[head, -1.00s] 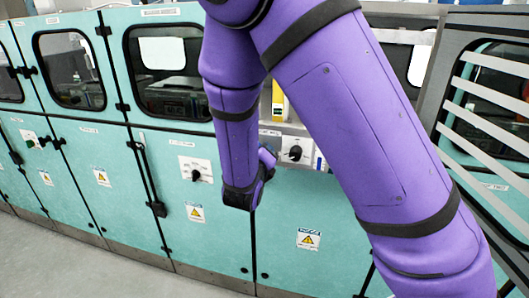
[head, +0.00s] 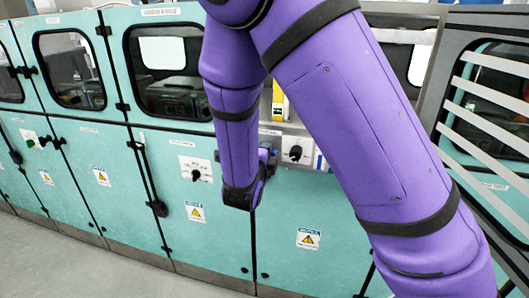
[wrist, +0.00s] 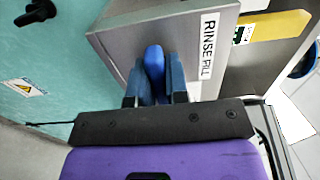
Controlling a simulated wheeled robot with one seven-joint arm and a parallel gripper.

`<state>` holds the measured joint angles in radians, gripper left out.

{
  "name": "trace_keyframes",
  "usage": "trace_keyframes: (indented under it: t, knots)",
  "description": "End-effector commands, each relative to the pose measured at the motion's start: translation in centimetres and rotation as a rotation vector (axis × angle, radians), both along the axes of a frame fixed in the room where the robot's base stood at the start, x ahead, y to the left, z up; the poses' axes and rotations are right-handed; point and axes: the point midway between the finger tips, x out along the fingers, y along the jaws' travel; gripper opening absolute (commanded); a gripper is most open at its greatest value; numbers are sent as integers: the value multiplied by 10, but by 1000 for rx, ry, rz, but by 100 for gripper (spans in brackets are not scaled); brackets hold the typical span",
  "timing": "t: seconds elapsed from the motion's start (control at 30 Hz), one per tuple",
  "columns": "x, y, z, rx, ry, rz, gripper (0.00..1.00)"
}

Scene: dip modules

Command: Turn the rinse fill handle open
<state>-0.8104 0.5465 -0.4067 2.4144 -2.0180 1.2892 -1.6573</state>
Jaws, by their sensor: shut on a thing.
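The rinse fill handle (wrist: 154,60) is a blue lever on a grey metal box, beside a white label (wrist: 208,45) reading "RINSE FILL". In the wrist view its visible part runs nearly up and down the picture. My gripper (wrist: 155,82) has one dark blue finger on each side of the lever and is shut on it. The fingers hide part of the lever. In the head view, my gripper (head: 266,164) is at the panel front, partly hidden by my wrist, and the handle cannot be made out there.
Black knobs on white plates stand on either side, one on the left (head: 195,169) and one on the right (head: 295,150). Teal cabinet doors (head: 205,235) with warning labels fill the front. A yellow-topped part (wrist: 275,27) is right of the box. Grey floor lies in front.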

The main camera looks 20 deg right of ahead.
Motion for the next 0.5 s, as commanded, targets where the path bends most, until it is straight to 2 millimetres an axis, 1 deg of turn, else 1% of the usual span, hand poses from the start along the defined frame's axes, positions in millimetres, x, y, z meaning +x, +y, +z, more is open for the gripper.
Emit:
trace_keyframes:
  t: [0.5]
  knots:
    - [0, 1, -1, -26, 21, 2, 0]
